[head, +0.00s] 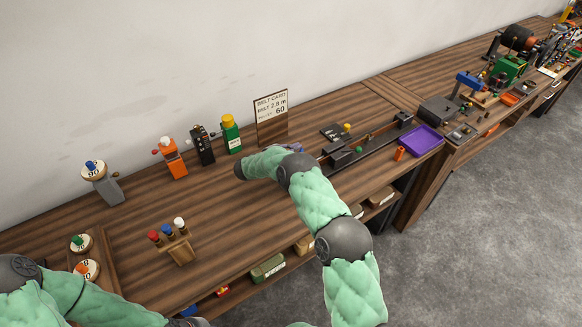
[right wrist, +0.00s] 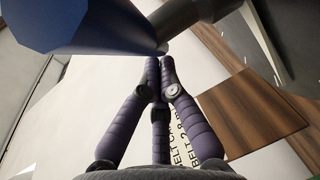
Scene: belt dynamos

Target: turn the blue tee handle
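In the right wrist view a large blue bar with a flat-sided end (right wrist: 75,22), which looks like the blue tee handle, crosses the upper left. My right gripper (right wrist: 160,60) has dark purple fingers. Its fingertips are close together just below the bar, with nothing visible between them. Whether they touch the handle cannot be told. In the head view my right arm reaches over the bench in front of the belt card (head: 271,106). A small bluish-purple patch shows behind the arm; I cannot tell if it is handle or finger. My left gripper is out of view.
On the bench (head: 225,230) stand a black rail fixture (head: 372,140), a purple tray (head: 421,140), an orange cylinder (head: 399,153), orange (head: 175,164), black and green-yellow (head: 231,136) units, and a peg rack (head: 180,249). Bare wood lies between the rack and my right arm.

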